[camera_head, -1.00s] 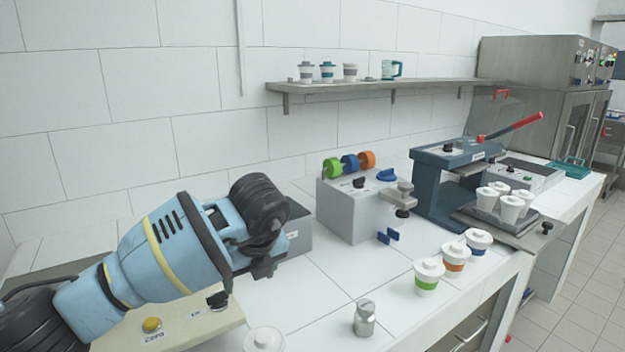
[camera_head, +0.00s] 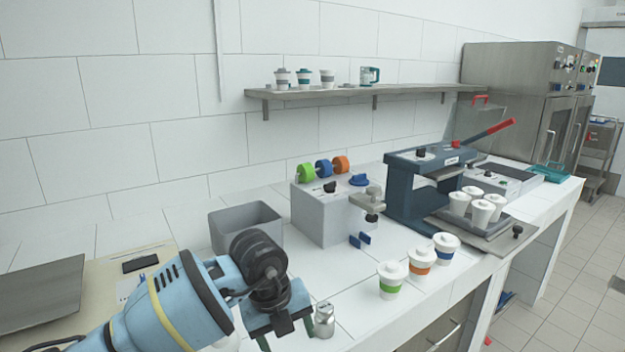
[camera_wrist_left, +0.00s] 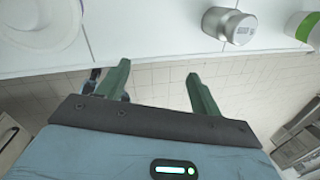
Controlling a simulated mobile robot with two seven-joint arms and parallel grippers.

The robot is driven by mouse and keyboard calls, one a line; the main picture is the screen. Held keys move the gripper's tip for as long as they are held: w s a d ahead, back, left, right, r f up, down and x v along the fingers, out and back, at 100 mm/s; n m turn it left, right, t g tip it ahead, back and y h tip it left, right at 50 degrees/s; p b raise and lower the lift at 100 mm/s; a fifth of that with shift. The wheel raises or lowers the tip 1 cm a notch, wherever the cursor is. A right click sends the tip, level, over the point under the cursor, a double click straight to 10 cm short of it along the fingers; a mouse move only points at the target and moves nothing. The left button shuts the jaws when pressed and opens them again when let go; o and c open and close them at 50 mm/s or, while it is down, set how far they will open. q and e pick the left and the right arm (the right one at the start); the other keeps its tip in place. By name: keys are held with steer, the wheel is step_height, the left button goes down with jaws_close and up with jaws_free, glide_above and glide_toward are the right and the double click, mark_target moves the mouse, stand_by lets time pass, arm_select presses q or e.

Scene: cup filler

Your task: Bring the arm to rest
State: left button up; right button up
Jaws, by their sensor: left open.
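My left arm comes in from the lower left in the head view, blue with a dark wrist. Its gripper (camera_head: 283,325) hangs low at the counter's front edge, beside a small metal jar (camera_head: 324,319). In the left wrist view the two green fingers of the gripper (camera_wrist_left: 158,74) are apart with nothing between them, over the floor just off the counter edge. The metal jar (camera_wrist_left: 230,25) lies beyond them. My right gripper is not in view.
Three lidded cups with green (camera_head: 391,279), orange (camera_head: 421,262) and blue (camera_head: 446,248) bands stand along the counter front. A grey bin (camera_head: 246,228), a grey dispenser box (camera_head: 330,212) and a dark press (camera_head: 425,190) stand behind. A white round lid (camera_wrist_left: 40,20) is near the gripper.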

arm_select(q)
steer(key=s+d+n+g+h+p, duration=0.2)
steer(key=s+d+h, duration=1.1)
steer(key=s+h, duration=0.25)
steer(key=s+a+f+n+t+y+p, duration=0.1)
steer(key=a+f+n+t+y, duration=0.35)
steer(key=a+n+t, duration=0.5)
steer(key=a+f+n+t+y, duration=0.4)
steer(key=a+f+n+t, duration=0.25)
steer(key=n, duration=0.55)
steer(key=s+a+f+n+g+y, duration=0.2)
steer(key=s+a+f, duration=0.2)
steer(key=s, duration=0.3)
steer(key=s+a+f+n+g+y, duration=0.2)
steer(key=s+a+f, duration=0.2)
steer(key=s+f, duration=0.2)
steer(key=s+a+f+n+g+y+p, duration=0.1)
steer(key=s+a+f+n+g+y, duration=0.1)
steer(key=s, duration=0.6)
step_height(320, 180, down, 3)
steer(key=shift+s+a+f+g+y, duration=0.25)
steer(key=shift+a+y, duration=0.35)
steer(key=shift+a, duration=0.6)
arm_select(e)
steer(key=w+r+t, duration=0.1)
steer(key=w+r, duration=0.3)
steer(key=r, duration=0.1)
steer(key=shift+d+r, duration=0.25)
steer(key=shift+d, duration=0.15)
